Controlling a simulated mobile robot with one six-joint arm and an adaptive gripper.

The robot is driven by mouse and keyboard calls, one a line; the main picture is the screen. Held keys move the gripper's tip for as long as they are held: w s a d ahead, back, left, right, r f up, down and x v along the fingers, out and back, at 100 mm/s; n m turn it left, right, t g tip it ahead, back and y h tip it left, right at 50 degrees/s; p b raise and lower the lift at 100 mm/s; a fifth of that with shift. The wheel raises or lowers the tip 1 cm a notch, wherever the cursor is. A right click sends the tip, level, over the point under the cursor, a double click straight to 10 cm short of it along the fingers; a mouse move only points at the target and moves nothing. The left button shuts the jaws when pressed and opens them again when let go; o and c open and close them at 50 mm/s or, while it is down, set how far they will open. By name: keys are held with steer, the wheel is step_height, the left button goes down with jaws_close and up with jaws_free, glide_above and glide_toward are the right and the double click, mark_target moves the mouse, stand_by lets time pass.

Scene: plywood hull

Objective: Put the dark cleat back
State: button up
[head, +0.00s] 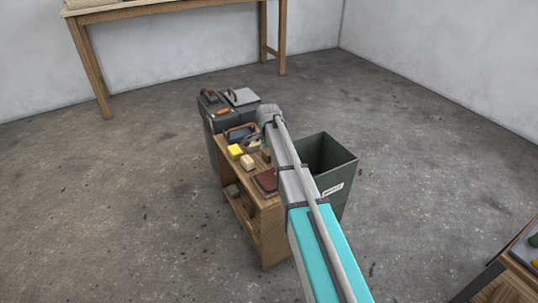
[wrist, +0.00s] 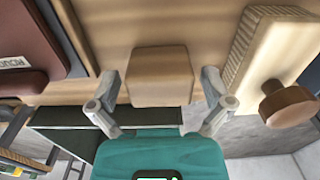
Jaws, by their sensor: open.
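I cannot pick out the dark cleat for certain; a small dark grey piece (head: 232,190) lies on the lower shelf of the wooden shelf unit (head: 270,228) in the head view. In the wrist view my gripper (wrist: 160,78) is open, with one finger on each side of a plain tan wooden block (wrist: 160,88). The fingers seem not to press on the block, and nothing is clearly held. In the head view my arm hides the gripper and part of the shelf top.
A dark red box (wrist: 28,45) lies left in the wrist view, and a ribbed wooden piece (wrist: 265,45) with a brown knob lies right. A yellow block (head: 235,151) shares the crowded top. A green bin (head: 335,177) stands close right; open floor (head: 130,190) lies left.

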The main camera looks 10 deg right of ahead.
mark_target(268, 151)
steer(key=shift+r, duration=0.1)
step_height(268, 151, up, 12)
steer(key=p, duration=1.2)
stand_by(0.8)
steer(key=s+n, duration=1.4)
steer(key=s, duration=1.5)
steer(key=shift+s+d, duration=0.15)
steer(key=shift+d, duration=0.1)
